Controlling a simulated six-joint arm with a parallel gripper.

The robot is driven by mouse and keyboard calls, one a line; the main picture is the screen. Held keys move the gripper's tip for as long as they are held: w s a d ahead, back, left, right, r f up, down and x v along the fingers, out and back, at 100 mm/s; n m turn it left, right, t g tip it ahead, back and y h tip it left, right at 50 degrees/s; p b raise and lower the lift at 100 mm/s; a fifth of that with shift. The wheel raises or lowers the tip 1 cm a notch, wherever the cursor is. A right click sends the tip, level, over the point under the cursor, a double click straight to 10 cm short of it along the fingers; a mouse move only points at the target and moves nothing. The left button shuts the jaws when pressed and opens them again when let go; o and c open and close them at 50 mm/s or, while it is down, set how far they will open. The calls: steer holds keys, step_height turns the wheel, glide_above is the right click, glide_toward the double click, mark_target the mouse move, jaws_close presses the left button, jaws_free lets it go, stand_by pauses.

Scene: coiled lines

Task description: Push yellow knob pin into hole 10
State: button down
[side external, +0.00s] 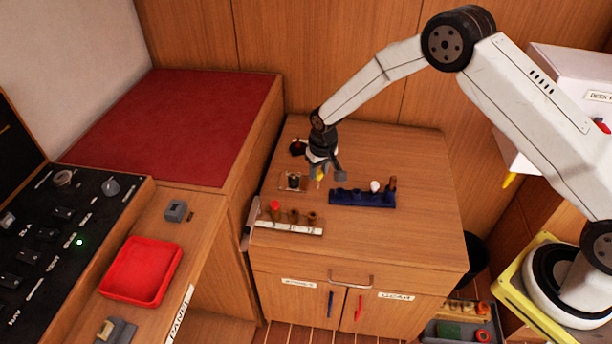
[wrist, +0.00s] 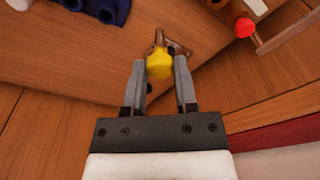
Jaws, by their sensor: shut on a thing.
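The yellow knob pin (wrist: 159,66) is between the finger ends of my gripper (wrist: 160,74) in the wrist view, with a brown shaft reaching away from the knob. In the side view my gripper (side external: 322,171) holds the yellow knob (side external: 320,177) over the cabinet top, between a small wooden stand and a blue block. The blue block (side external: 350,200) bears a white-knobbed pin, a brown pin and dark raised sockets; its corner shows in the wrist view (wrist: 98,8). I cannot read a number 10, and cannot tell whether the shaft's tip touches anything.
A pale numbered strip (side external: 275,227) with a red-topped pin (side external: 275,206) and brown pegs lies near the front left. The small stand (side external: 284,187) holds a dark piece. A red tray (side external: 141,270) is on the lower-left counter. The cabinet top's right side is clear.

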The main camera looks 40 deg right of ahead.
steer(key=a+r+n, duration=0.1)
steer(key=a, duration=0.6)
steer(key=shift+w+a+r, duration=0.2)
steer(key=shift+a+r, duration=0.05)
steer(key=shift+a, duration=0.15)
steer(key=shift+f, duration=0.2)
steer(key=shift+f, duration=2.8)
steer(key=shift+f, duration=1.9)
jaws_free()
